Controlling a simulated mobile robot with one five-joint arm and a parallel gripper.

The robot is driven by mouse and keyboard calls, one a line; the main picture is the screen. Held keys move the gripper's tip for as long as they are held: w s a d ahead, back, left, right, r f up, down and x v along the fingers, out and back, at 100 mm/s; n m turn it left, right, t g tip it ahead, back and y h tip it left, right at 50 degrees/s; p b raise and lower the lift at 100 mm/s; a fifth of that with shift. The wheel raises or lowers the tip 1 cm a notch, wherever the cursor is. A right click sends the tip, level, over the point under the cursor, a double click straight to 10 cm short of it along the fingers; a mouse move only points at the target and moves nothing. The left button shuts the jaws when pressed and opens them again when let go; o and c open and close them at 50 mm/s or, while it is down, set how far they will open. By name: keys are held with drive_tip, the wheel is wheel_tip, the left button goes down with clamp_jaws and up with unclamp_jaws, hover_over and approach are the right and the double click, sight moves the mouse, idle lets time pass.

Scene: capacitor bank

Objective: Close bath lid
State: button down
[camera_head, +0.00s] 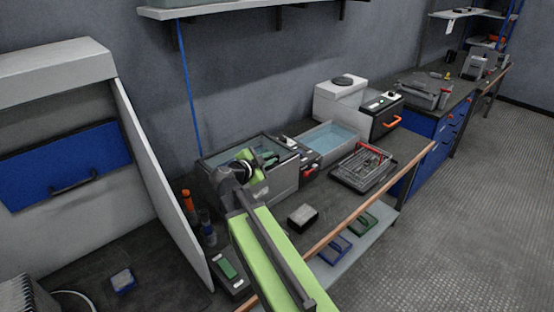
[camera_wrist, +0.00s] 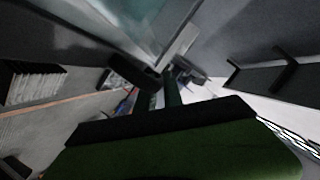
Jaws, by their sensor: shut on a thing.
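The bath is a grey box (camera_head: 286,180) on the bench, with a glassy blue-green top area (camera_head: 222,158) that I take to be its lid. How far the lid is raised is unclear, as my arm covers part of the box. My gripper (camera_head: 267,157) is over the bath's top. In the wrist view, the glassy panel (camera_wrist: 130,22) with a pale edge bar (camera_wrist: 182,45) lies just beyond my gripper (camera_wrist: 160,88). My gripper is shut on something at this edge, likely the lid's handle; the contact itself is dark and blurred.
Right of the bath stand a small black-and-red device (camera_head: 308,171), a tray of clear blue liquid (camera_head: 331,140) and a tool tray (camera_head: 364,167). A black block (camera_head: 303,217) sits before the bath. A tall white panel (camera_head: 160,185) rises at left; a shelf (camera_head: 230,8) hangs above.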

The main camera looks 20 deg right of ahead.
drive_tip(key=shift+w+a+f, duration=0.1)
drive_tip(key=shift+a+f, duration=0.25)
drive_tip(key=c, duration=1.8)
unclamp_jaws()
drive_tip(key=shift+d, duration=0.1)
drive_tip(key=shift+o, duration=0.3)
drive_tip(key=shift+w+f, duration=0.1)
drive_tip(key=shift+w, duration=0.1)
drive_tip(key=shift+d, duration=0.1)
drive_tip(key=shift+s, duration=0.1)
drive_tip(key=p+v, duration=0.2)
drive_tip(key=v, duration=0.5)
drive_tip(key=shift+a, duration=0.25)
